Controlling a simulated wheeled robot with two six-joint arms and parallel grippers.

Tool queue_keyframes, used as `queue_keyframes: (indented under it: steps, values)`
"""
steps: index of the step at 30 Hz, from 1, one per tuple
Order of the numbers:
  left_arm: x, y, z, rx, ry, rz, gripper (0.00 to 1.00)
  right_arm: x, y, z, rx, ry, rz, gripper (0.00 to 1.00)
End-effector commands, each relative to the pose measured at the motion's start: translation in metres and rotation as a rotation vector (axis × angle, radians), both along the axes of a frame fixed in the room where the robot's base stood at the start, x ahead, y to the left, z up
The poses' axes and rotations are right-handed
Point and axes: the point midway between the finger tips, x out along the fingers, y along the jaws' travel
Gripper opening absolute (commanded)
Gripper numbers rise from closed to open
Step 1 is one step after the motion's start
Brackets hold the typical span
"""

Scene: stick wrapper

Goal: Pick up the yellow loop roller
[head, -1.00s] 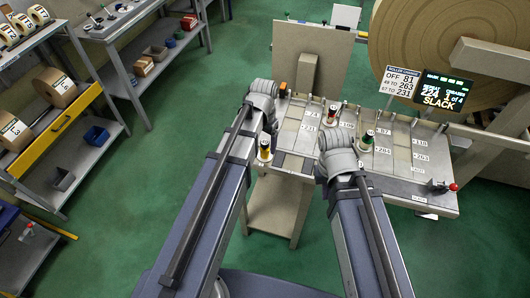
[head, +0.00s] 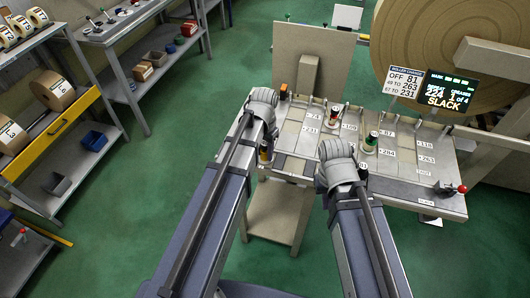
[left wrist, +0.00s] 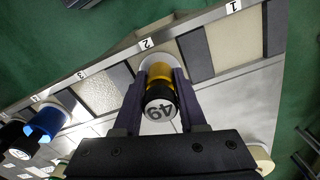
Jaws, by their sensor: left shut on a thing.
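The yellow loop roller (left wrist: 158,75), with a black end marked 49, stands between the two dark fingers of my left gripper (left wrist: 157,92) in the left wrist view. The fingers are shut on it. Its base sits at or very near the panel edge by the label 2; I cannot tell whether it is clear of the panel. In the head view the roller (head: 264,155) is mostly hidden behind my left gripper (head: 263,135). My right gripper (head: 336,162) is over the panel's middle, its fingers hidden.
A red-topped roller (head: 335,116) and a green-topped roller (head: 370,142) stand on the numbered panel (head: 430,180). A blue roller (left wrist: 45,124) shows in the left wrist view. A red-knobbed lever (head: 460,188) is at the right end. A sign reads SLACK (head: 444,102).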

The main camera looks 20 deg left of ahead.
Motion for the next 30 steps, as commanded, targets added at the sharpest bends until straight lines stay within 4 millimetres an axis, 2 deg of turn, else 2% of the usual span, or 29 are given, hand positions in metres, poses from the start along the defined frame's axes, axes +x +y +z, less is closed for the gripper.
queue_keyframes:
  steps: [1,9,23,30]
  values:
    - [0.0,0.0,0.0,0.0,0.0,0.0,0.28,0.0,0.0,0.0,0.0,0.0,0.0,0.0]
    - [0.0,0.0,0.0,0.0,0.0,0.0,0.0,0.0,0.0,0.0,0.0,0.0,0.0,0.0]
    - [0.0,0.0,0.002,0.0,0.0,0.0,0.0,0.0,0.0,0.002,0.0,0.0,0.0,0.0]
    - [0.0,0.0,0.02,0.0,0.0,0.0,0.0,0.0,0.0,0.02,0.0,0.0,0.0,0.0]
